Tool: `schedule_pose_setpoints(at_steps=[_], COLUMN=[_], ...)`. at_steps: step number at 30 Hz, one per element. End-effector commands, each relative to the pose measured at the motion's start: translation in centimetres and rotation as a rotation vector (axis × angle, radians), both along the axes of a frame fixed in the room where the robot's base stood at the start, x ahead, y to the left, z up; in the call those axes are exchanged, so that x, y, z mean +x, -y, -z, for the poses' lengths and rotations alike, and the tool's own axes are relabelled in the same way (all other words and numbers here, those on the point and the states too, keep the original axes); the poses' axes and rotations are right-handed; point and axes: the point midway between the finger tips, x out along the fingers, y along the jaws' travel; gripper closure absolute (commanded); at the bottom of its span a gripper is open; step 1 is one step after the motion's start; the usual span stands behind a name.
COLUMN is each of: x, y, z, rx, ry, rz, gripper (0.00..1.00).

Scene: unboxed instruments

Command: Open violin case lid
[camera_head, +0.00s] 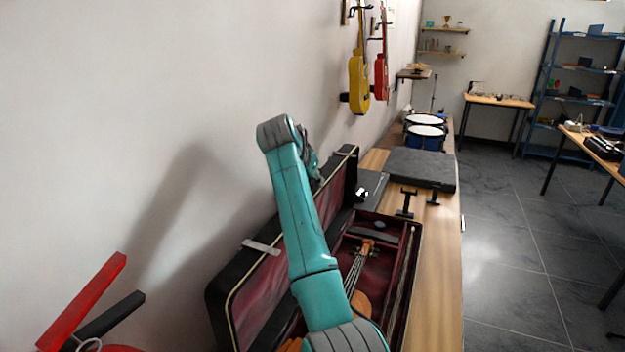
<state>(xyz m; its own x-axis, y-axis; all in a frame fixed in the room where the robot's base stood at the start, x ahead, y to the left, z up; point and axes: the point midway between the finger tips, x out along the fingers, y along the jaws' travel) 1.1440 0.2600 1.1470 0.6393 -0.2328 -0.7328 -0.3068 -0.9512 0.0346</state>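The violin case (415,262) lies on the wooden bench with its inside exposed. Its lid (262,300), black outside with dark red lining, stands raised on the wall side. A brown violin (361,304) lies in the red-lined base, with a bow along the right side. My teal arm crosses in front of the lid and the violin and hides parts of both. My gripper (309,156) is partly hidden behind the top of my arm, near the upper edge of the lid. Its fingers do not show clearly, and I cannot tell if it touches the lid.
A dark flat case (421,168) and blue drums (425,137) stand farther along the bench (437,285). A yellow guitar (359,80) and a red one (381,78) hang on the wall. The tiled floor (505,255) to the right is clear.

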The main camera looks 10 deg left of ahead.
Motion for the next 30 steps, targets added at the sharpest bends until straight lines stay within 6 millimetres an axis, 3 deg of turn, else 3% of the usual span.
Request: schedule_pose_setpoints(at_steps=[11,24,30], x=[-0.6,-5.7,-7.2], y=[-0.3,-2.2,-2.7], z=[-0.9,-6.7,-8.4], rx=[0.001,0.001,0.001], ry=[0.003,0.003,0.001], rz=[-0.001,-0.001,0.0], gripper=[0.76,0.76,0.76])
